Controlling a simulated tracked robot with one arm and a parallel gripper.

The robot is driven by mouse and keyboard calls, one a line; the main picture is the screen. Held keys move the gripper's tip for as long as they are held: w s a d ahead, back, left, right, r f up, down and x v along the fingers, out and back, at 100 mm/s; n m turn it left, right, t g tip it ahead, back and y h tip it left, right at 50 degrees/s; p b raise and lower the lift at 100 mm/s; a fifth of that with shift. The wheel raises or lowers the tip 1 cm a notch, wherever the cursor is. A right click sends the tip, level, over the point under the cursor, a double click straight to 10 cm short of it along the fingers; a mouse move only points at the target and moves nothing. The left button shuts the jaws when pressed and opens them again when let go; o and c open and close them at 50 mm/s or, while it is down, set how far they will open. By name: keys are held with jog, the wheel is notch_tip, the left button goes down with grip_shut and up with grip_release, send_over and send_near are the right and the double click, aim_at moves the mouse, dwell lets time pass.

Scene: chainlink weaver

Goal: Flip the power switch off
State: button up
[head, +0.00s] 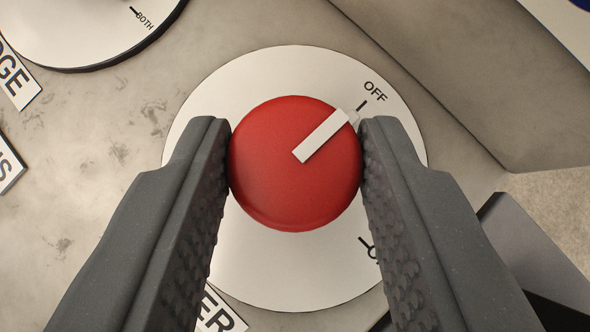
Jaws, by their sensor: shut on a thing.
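The power switch (270,175) is a round red knob with a white pointer bar (326,136). It sits on a white round dial plate (290,275) in the middle of the head view. The pointer aims up and right at the tick by the "OFF" label (375,91). A second mark at the lower right is partly hidden by my right finger. My gripper (295,160) is shut on the red knob, with one dark ridged finger on each side. A label ending in "ER" (217,317) shows below the dial, partly hidden by the left finger.
Another white dial (75,25) marked "BOTH" is at the upper left. Partly cut-off labels (17,78) lie along the left edge. The grey panel (100,130) is worn and flat. A raised edge (480,80) runs along the upper right, and a dark block (530,250) is at the lower right.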

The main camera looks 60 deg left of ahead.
aim_at(276, 205)
jog(key=shift+f, duration=0.1)
dwell(0.4)
jog(key=o, duration=1)
jog(key=shift+r, duration=0.2)
notch_tip(276, 205, up, 3)
jog(key=shift+r+p, duration=0.15)
jog(key=shift+p, duration=0.25)
jog(key=shift+s+a, duration=0.15)
jog(key=shift+s, duration=0.5)
jog(key=shift+s+a+r, duration=0.1)
jog(key=shift+s+a, duration=0.1)
jog(key=shift+s, duration=0.65)
jog(key=shift+s+a, duration=0.2)
jog(key=shift+s, duration=0.6)
jog(key=shift+s+a+r, duration=0.2)
jog(key=shift+s+a, duration=0.2)
jog(key=shift+s, duration=1.45)
jog(key=shift+s+a+r, duration=0.15)
jog(key=shift+s+a, duration=0.25)
jog(key=shift+s, duration=1.4)
jog(key=shift+s+a+r, duration=0.2)
jog(key=shift+s+a, duration=0.2)
jog(key=shift+s, duration=1.45)
